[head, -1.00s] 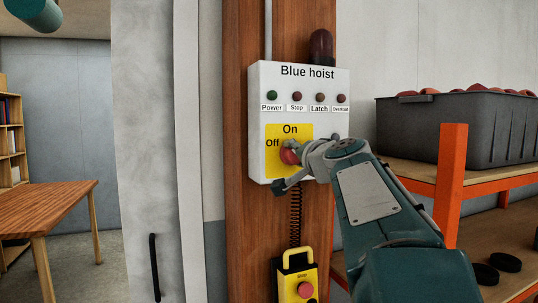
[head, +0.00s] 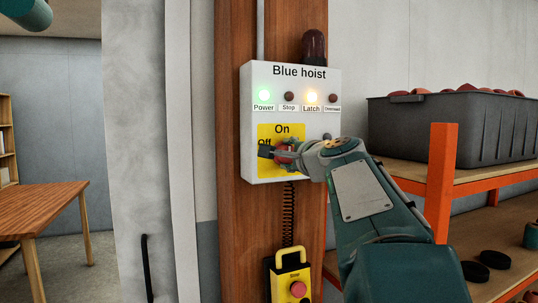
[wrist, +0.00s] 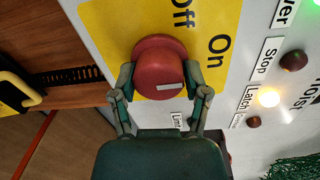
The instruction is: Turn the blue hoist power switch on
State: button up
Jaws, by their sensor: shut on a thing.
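The white Blue hoist control box (head: 329,125) hangs on a wooden post. Its power switch is a red knob (wrist: 158,58) on a yellow plate (wrist: 105,15) marked Off and On. My gripper (head: 276,150) has one finger on each side of the knob in the wrist view and is shut on it. A short white mark shows on the knob's face. In the head view my gripper hides most of the knob. The green Power lamp (head: 265,95) and the amber Latch lamp (head: 312,97) are lit. The Stop lamp (head: 289,97) and the far right lamp are dark.
A yellow pendant (head: 296,275) with a red stop button hangs below the box on a coiled cord. An orange-framed shelf (head: 444,165) with a grey crate (head: 420,135) stands close on the right. A wooden table (head: 45,212) is at the left.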

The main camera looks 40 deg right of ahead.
jog(key=shift+w+f, duration=0.1)
dwell(0.5)
jog(key=o, duration=1)
jog(key=shift+o, duration=0.6)
jog(key=shift+w+d, duration=0.1)
jog(key=shift+w, duration=0.1)
jog(key=shift+s, duration=0.1)
jog(key=v, duration=0.7)
jog(key=shift+s, duration=0.15)
jog(key=shift+f, duration=0.15)
